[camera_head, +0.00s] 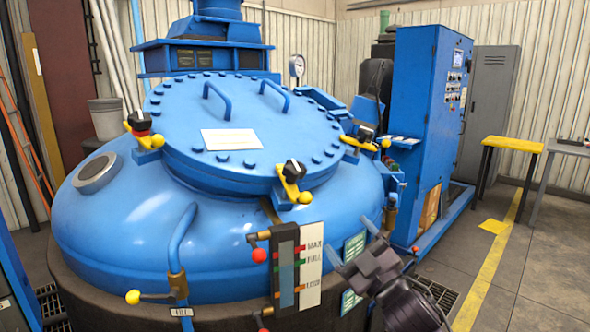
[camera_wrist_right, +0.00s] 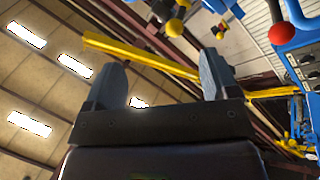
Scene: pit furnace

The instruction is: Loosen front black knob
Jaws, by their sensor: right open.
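The front black knob (camera_head: 294,171) sits on a yellow clamp with a yellow ball handle, at the front edge of the round blue furnace lid (camera_head: 250,115). My right gripper (camera_head: 352,243) is in front of the furnace, below and to the right of this knob and apart from it. Its two fingers are spread and empty; they also show in the right wrist view (camera_wrist_right: 161,78). A yellow ball (camera_wrist_right: 175,27) and a dark knob show beyond the fingers there, but I cannot tell which clamp they belong to. My left gripper is not in view.
Other clamps sit at the lid's left (camera_head: 146,130) and right (camera_head: 365,140). A level gauge (camera_head: 286,265) and a red-ball valve (camera_head: 259,256) stand left of my gripper. A blue control cabinet (camera_head: 420,120) stands behind right. Floor at the right is open.

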